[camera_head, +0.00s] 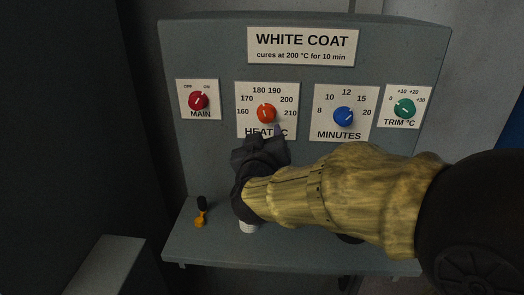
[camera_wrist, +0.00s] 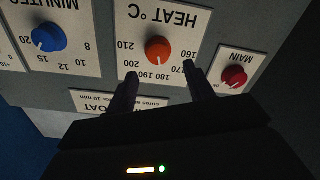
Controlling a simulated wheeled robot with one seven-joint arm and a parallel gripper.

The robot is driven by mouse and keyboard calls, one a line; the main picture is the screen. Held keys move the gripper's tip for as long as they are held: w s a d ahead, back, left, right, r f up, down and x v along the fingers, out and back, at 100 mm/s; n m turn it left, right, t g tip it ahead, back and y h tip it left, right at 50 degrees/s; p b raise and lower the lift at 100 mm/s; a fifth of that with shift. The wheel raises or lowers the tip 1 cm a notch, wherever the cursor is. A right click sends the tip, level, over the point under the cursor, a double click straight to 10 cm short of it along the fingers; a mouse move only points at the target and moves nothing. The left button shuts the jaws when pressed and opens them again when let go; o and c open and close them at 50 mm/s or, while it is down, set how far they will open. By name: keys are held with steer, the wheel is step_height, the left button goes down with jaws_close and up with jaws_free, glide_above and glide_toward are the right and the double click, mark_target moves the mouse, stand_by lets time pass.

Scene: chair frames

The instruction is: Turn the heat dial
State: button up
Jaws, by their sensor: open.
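The orange-red heat dial (camera_head: 266,113) is on a white scale plate marked 160 to 210 on the grey panel. It also shows upside down in the wrist view (camera_wrist: 158,50). My gripper (camera_head: 265,142) is just below the dial in the head view and hides part of the HEAT °C label. In the wrist view my gripper (camera_wrist: 164,84) has two dark fingers spread apart, with the dial beyond and between them. Nothing is between the fingers.
A red MAIN dial (camera_head: 199,101) is left of the heat dial; a blue MINUTES dial (camera_head: 344,117) and green TRIM dial (camera_head: 404,108) are right. A sign (camera_head: 302,47) reads WHITE COAT, 200 °C, 10 min. A black-and-orange item (camera_head: 201,212) stands on the ledge.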

steer(key=shift+s+r, duration=0.1)
steer(key=shift+r, duration=0.2)
